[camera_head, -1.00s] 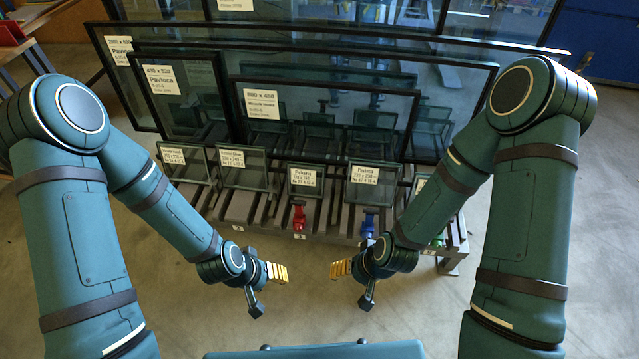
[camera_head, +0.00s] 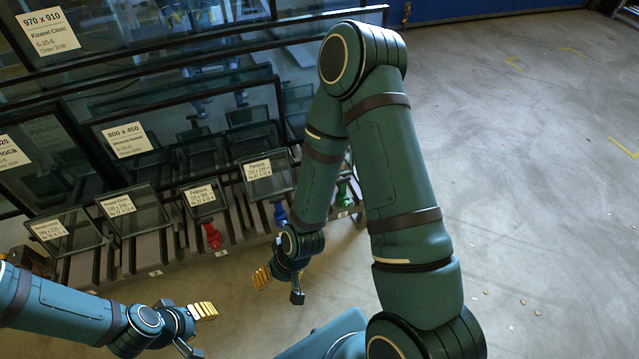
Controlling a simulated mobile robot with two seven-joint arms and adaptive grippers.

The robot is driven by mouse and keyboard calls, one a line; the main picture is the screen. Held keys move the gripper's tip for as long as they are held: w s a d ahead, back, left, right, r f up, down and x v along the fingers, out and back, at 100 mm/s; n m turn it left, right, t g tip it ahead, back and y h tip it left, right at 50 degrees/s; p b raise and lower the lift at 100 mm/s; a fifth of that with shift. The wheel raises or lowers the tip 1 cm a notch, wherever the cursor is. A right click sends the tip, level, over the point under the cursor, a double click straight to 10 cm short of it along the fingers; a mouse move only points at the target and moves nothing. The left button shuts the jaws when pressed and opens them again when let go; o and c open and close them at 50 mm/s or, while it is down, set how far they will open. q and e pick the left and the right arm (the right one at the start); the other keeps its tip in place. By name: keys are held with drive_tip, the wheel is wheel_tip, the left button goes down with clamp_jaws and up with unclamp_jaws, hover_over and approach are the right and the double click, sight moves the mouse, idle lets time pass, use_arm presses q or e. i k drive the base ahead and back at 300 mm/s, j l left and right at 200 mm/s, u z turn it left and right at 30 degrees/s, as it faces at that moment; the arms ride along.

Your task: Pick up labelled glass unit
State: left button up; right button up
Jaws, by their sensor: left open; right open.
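A row of small labelled glass units in dark frames leans on the front of a slotted rack at left. From left they are a first unit (camera_head: 82,226), a second (camera_head: 148,200), a third (camera_head: 214,211) and a fourth (camera_head: 284,168). A larger unit labelled 800 x 450 (camera_head: 190,140) leans behind them. My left gripper (camera_head: 196,329) is open and empty at lower left, nearer than the rack. My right gripper (camera_head: 279,286) is open and empty, in front of the fourth unit and apart from it. My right arm hides part of the rack's right end.
Still larger framed panes stand behind, one labelled 970 x 910 (camera_head: 100,40). Red (camera_head: 212,236), blue (camera_head: 280,213) and green (camera_head: 344,195) clamp-like parts sit along the rack front (camera_head: 155,273).

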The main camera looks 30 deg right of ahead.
sight(202, 198)
drive_tip(key=z, duration=0.7)
drive_tip(key=i+j+z, duration=0.1)
drive_tip(key=z, duration=0.3)
drive_tip(key=j+z, duration=0.55)
drive_tip(key=z, duration=0.25)
drive_tip(key=j+z, duration=0.5)
drive_tip(key=j, duration=0.45)
drive_tip(key=k+j, duration=0.1)
drive_tip(key=j, duration=0.3)
drive_tip(key=k+j, duration=0.1)
drive_tip(key=j, duration=0.3)
drive_tip(key=k+j+z, duration=0.1)
drive_tip(key=j, duration=0.3)
